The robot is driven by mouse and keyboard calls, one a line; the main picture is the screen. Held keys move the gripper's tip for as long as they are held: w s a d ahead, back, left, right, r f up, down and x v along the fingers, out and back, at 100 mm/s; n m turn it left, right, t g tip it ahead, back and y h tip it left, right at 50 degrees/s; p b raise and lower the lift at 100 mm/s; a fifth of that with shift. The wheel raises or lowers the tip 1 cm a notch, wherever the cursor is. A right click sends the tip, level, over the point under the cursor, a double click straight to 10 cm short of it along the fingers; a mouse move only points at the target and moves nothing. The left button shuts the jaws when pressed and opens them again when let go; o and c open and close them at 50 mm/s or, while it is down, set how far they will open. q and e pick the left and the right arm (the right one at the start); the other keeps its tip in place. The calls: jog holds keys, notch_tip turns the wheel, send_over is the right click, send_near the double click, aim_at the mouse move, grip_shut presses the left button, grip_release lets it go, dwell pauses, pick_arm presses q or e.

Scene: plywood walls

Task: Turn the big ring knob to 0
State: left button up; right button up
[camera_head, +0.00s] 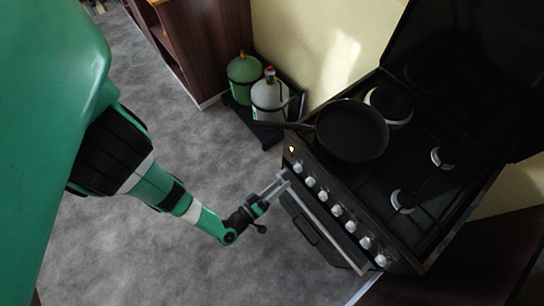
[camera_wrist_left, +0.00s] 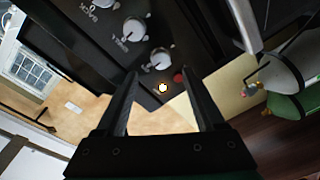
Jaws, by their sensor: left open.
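A row of white knobs (camera_head: 336,210) runs along the front panel of the black stove (camera_head: 440,200). I cannot tell which one is the big ring knob. In the left wrist view a nearby knob (camera_wrist_left: 160,61) sits just beyond the fingertips, with a second knob (camera_wrist_left: 134,30) and part of a third further up. Their labels are too small to read surely. My left gripper (camera_head: 280,186) is open and empty, in front of the panel's left end near the oven handle (camera_head: 325,227). Its two fingers (camera_wrist_left: 160,82) show apart in the wrist view. My right gripper is not in view.
A black pan (camera_head: 352,132) sits on the stove's left burner, its handle pointing left. A lit indicator (camera_head: 291,149) is at the panel's left end. A green gas bottle (camera_head: 243,68) and a grey one (camera_head: 269,97) stand beyond. The floor left of the stove is clear.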

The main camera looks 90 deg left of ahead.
pick_arm(q)
jog(key=shift+v, duration=2.3)
jog(key=shift+a, duration=0.1)
